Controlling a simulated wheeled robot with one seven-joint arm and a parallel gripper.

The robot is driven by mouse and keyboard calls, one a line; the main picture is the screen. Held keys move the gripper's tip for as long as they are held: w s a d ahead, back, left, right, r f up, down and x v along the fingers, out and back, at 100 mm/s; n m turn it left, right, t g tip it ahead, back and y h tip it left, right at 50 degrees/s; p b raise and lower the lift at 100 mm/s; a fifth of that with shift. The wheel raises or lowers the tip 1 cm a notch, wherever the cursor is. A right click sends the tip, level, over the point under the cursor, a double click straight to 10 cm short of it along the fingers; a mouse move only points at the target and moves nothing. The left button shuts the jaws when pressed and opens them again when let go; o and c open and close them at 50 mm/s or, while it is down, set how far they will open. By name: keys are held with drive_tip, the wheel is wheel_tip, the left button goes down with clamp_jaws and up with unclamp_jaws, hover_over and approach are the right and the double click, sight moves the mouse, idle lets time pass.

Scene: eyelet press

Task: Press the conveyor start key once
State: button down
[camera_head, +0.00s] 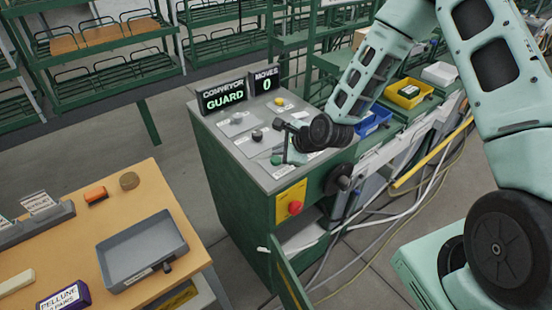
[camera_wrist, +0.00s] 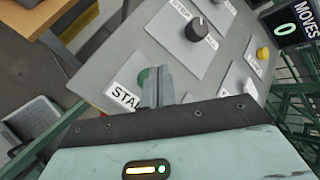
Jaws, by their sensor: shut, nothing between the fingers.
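The green start key (camera_head: 275,160) is on the grey sloping top of the control cabinet, near its front edge. In the wrist view the green key (camera_wrist: 143,76) sits by a label reading "STA", the rest hidden by my fingers. My gripper (camera_wrist: 156,72) is shut and empty, its fingertips right beside the key and partly covering it. In the head view my gripper (camera_head: 286,158) points down over the panel by the key. I cannot tell whether the tips touch it. The conveyor display (camera_head: 223,96) reads "GUARD"; the moves display (camera_head: 265,81) reads 0.
A dark knob (camera_wrist: 193,29) and a yellow button (camera_wrist: 263,53) are on the same panel. A red mushroom button (camera_head: 295,207) is on the cabinet front, above an open door (camera_head: 290,285). A table with a grey tray (camera_head: 140,252) stands at left.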

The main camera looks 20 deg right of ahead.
sight(279, 161)
drive_tip(key=shift+f, duration=0.1)
idle(0.7)
drive_tip(key=shift+f+b, duration=0.35)
drive_tip(key=shift+f+b, duration=0.4)
drive_tip(key=shift+f, duration=0.1)
idle(0.7)
drive_tip(key=shift+r, duration=0.15)
drive_tip(key=shift+r+p, duration=0.75)
drive_tip(key=shift+r, duration=0.05)
drive_tip(key=shift+r+p, duration=1.95)
drive_tip(key=shift+r, duration=0.6)
